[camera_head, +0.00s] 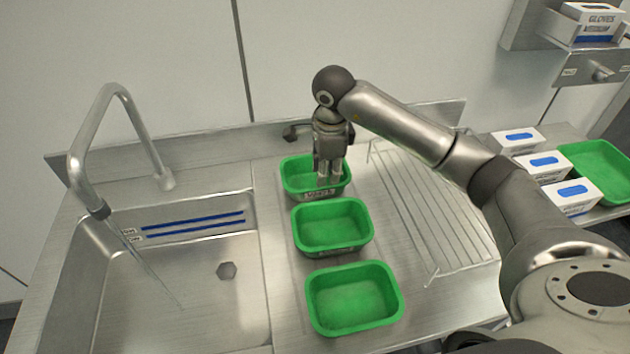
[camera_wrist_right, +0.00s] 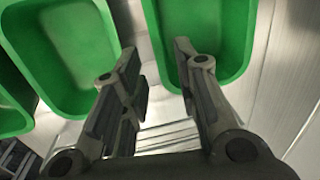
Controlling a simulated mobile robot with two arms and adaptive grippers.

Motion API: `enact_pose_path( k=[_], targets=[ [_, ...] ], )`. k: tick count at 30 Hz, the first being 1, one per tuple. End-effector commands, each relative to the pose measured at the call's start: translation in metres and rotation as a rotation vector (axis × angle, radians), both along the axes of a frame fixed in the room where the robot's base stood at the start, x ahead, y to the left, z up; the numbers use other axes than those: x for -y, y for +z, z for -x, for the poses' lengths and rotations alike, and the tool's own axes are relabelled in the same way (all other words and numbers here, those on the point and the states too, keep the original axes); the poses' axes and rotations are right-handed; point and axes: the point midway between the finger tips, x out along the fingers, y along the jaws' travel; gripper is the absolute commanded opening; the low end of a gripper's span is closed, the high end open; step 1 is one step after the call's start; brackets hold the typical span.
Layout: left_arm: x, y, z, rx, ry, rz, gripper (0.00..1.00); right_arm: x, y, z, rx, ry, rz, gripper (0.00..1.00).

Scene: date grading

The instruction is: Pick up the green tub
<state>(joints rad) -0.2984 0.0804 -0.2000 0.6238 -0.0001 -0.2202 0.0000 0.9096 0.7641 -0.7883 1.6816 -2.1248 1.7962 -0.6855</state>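Three green tubs stand in a row between the sink and the ribbed drainboard: a far tub (camera_head: 299,178), a middle tub (camera_head: 332,226) and a near tub (camera_head: 352,299). My right gripper (camera_head: 325,182) points down at the far tub, over its near side. In the right wrist view the gripper (camera_wrist_right: 158,55) is open, with one finger over a tub's inside (camera_wrist_right: 212,30) and the other outside its wall. The wall lies between the fingers; contact cannot be told. Another tub (camera_wrist_right: 65,50) is to the left there. My left gripper is not in view.
A sink (camera_head: 190,270) with a tall faucet (camera_head: 118,95) is at the left. Several white boxes (camera_head: 543,164) and a green tray (camera_head: 598,168) stand at the far right. A wall is behind.

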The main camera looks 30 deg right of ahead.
Motion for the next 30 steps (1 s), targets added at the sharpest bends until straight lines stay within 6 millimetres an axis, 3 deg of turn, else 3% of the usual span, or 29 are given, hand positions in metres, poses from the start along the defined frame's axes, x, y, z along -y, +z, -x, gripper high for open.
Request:
enact_pose_path(
  k=[3,11,19,28,30],
  targets=[
    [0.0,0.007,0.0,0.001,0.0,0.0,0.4,0.001,-0.016,-0.002,-0.003,0.0,-0.001,0.29],
    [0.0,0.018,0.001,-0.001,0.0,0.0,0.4,0.001,-0.035,-0.004,-0.003,0.0,0.0,0.29],
    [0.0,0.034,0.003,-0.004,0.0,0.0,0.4,0.003,-0.071,-0.009,-0.002,-0.001,-0.001,0.29],
    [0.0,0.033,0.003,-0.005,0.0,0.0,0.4,0.003,-0.078,-0.011,0.001,0.001,0.0,0.29],
    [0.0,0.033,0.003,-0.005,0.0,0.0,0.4,0.003,-0.078,-0.011,0.001,0.001,0.0,0.21]
  ],
)
